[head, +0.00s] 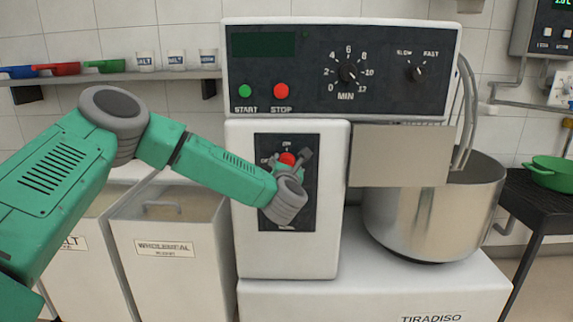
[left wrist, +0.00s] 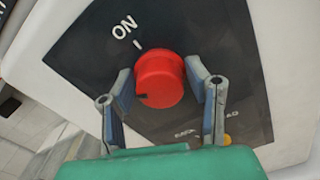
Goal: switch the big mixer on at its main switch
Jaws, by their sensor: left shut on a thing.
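The main switch is a red rotary knob (head: 287,158) on a dark plate (head: 302,215) on the big mixer's (head: 250,250) white column. My left gripper (head: 289,168) reaches it from the front and is shut on it. In the left wrist view the two fingers sit on either side of the red knob (left wrist: 160,78). A dark mark on the knob points to the lower left, away from the ON label (left wrist: 125,26) and its tick. In the head view ON stands above the knob and OFF, partly hidden, at its left. My right gripper is not in view.
Above is the control panel (head: 340,72) with a green START button (head: 245,91), a red STOP button (head: 281,91) and two dials. A steel bowl (head: 430,215) stands right of the column.

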